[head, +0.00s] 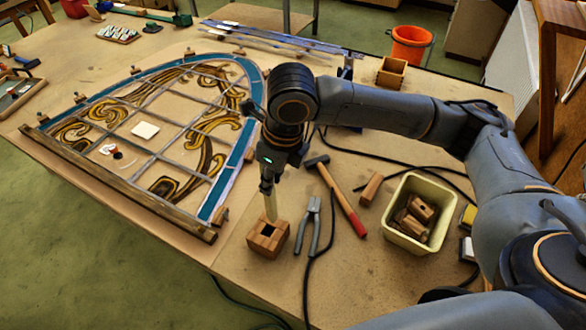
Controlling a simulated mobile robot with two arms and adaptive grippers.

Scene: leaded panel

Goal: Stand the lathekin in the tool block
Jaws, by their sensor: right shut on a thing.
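My right gripper (267,183) points down and is shut on the lathekin (271,207), a pale, narrow stick held roughly upright. The tool block (266,244), a small brown wooden cube with a dark square opening in its top, stands on the table directly below. The lathekin's lower end shows at the far edge of the block's top, close to the opening. I cannot tell whether it is inside a hole, touching the block or just above or behind it. The gripper hides the lathekin's upper end. My left gripper is out of view.
Pliers (309,227) and a red-handled hammer (340,200) lie right of the block. A cream bin (412,237) holds wood pieces; a loose wooden block (371,189) lies near it. The leaded panel (150,128) fills the left. Black cables cross the table.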

